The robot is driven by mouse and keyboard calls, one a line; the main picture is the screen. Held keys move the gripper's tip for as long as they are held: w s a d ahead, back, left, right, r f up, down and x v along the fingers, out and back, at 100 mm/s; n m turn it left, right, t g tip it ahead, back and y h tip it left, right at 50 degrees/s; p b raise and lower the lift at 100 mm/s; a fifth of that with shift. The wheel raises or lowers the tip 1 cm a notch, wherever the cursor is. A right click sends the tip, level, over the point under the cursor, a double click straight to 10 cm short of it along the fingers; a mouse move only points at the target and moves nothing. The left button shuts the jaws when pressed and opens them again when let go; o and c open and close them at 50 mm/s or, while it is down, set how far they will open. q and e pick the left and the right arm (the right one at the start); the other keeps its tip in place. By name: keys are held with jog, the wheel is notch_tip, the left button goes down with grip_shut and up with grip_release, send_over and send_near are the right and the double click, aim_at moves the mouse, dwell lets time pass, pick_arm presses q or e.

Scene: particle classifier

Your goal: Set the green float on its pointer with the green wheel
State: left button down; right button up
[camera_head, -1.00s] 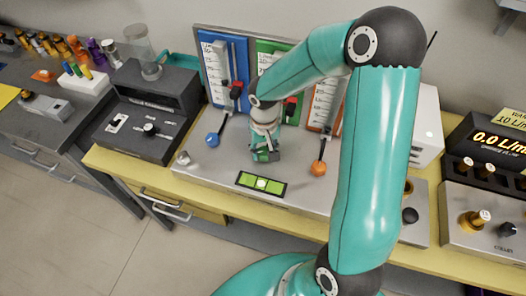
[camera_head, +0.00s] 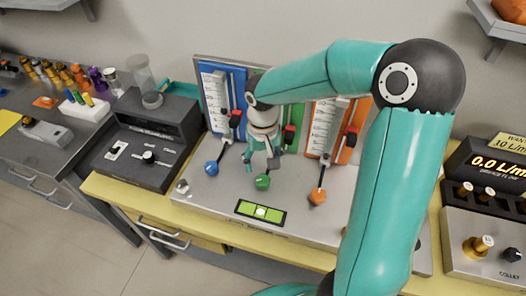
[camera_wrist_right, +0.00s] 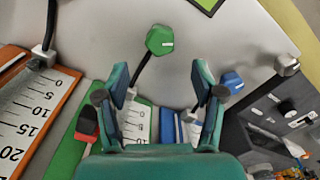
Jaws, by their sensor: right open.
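The green wheel (camera_head: 262,182) stands on a dark rod at the front of the metal base, below my right gripper (camera_head: 262,162). In the right wrist view the green wheel (camera_wrist_right: 160,40) lies beyond the open fingertips of that gripper (camera_wrist_right: 161,78), with nothing held between them. The green panel (camera_wrist_right: 67,150) is partly hidden by my gripper. Its red pointer (camera_wrist_right: 87,122) shows on its edge, and also in the head view (camera_head: 290,134). I cannot make out the green float. My left gripper is out of view.
The blue wheel (camera_head: 211,168) and orange wheel (camera_head: 317,197) stand on either side of the green one. A green level (camera_head: 260,213) lies on the base in front. A dark control box (camera_head: 145,140) is at left and a flow display (camera_head: 492,150) at right.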

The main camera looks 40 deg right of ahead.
notch_tip(320, 180, up, 4)
jog(key=shift+f, duration=0.1)
dwell(0.6)
